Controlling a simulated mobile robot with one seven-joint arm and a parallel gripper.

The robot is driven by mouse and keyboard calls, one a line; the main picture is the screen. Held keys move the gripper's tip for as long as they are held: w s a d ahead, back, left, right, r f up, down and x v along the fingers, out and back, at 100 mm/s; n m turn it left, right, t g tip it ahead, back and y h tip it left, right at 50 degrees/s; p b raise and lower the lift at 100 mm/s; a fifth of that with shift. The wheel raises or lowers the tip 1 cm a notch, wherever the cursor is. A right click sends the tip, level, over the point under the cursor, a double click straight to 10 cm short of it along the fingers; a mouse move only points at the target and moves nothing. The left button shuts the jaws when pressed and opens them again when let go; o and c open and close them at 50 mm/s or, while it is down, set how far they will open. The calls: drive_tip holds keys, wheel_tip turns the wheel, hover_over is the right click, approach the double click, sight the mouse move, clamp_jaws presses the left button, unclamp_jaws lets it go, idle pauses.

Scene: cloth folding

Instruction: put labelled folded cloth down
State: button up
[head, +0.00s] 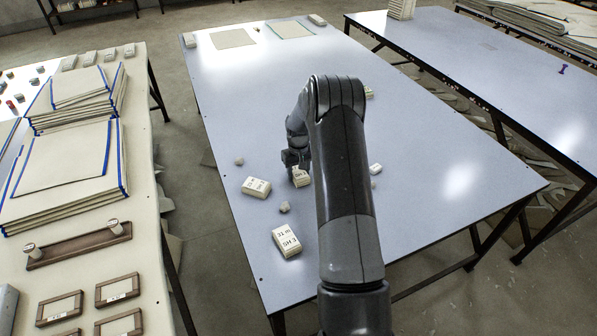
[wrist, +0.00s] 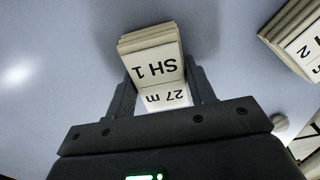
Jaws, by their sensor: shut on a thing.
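The labelled folded cloth (wrist: 153,62) is a small cream stack in the wrist view, with "SH 1" and "27 m" printed on it. My gripper (wrist: 162,88) is shut on it, one finger on each side. In the head view the cloth (head: 301,178) shows at the gripper (head: 296,164), low over the blue-grey table (head: 420,200). My arm hides part of the gripper and of the table behind it. I cannot tell whether the cloth touches the table.
Two labelled folded cloths, one at left (head: 257,187) and one marked "SH 3" (head: 286,241), lie nearby. Another small cloth (head: 375,169) lies right of my arm.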

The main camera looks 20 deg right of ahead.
drive_tip(key=o, duration=1)
drive_tip(key=shift+c, duration=0.2)
